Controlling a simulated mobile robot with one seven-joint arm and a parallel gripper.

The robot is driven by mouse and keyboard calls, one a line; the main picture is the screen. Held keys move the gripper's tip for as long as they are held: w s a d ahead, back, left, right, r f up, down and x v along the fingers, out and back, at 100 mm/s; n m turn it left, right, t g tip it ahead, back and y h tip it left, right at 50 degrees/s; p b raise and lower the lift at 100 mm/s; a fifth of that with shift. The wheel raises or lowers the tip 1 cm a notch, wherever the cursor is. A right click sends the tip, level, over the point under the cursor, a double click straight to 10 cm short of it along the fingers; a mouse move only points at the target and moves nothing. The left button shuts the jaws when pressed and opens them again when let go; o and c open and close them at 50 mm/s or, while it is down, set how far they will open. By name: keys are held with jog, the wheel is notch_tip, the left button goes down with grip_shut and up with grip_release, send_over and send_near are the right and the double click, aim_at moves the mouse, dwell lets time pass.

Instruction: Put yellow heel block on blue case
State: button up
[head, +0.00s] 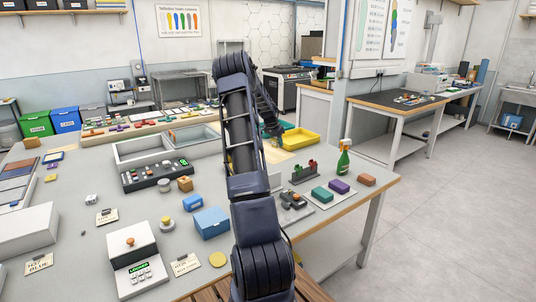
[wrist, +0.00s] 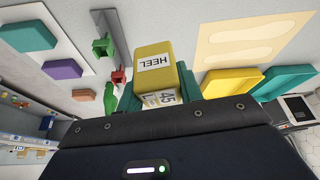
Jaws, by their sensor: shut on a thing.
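The yellow heel block (wrist: 153,62), labelled HEEL, is between the teal fingers of my gripper (wrist: 158,86) in the wrist view. The gripper is shut on it. A second label with "45" shows on its nearer face. In the head view my gripper (head: 273,131) is over the far right part of the table, by the yellow tray. I cannot make out the block there. The blue case (head: 211,224) sits on the near middle of the table, left of my arm and well apart from the gripper. Its top looks clear.
A smaller blue block (head: 192,202) and a tan block (head: 185,184) stand behind the case. A yellow tray (head: 300,138), a green spray bottle (head: 344,160) and teal, purple and brown blocks lie at the right. A white locked box (head: 131,254) stands at the near left.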

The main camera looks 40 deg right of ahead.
jog(key=shift+a+r, duration=0.1)
jog(key=shift+r, duration=0.2)
jog(key=w+a+r+n, duration=0.2)
jog(key=w+a, duration=0.2)
jog(key=a, duration=0.9)
notch_tip(320, 180, up, 3)
jog(key=n+t+y, duration=0.1)
jog(key=n+t, duration=0.1)
jog(key=n, duration=0.3)
send_over(194, 196)
jog(key=f, duration=1.9)
jog(key=shift+s+a+f, duration=0.35)
jog(key=shift+a+f, duration=0.05)
jog(key=shift+f, duration=0.15)
jog(key=o, duration=1)
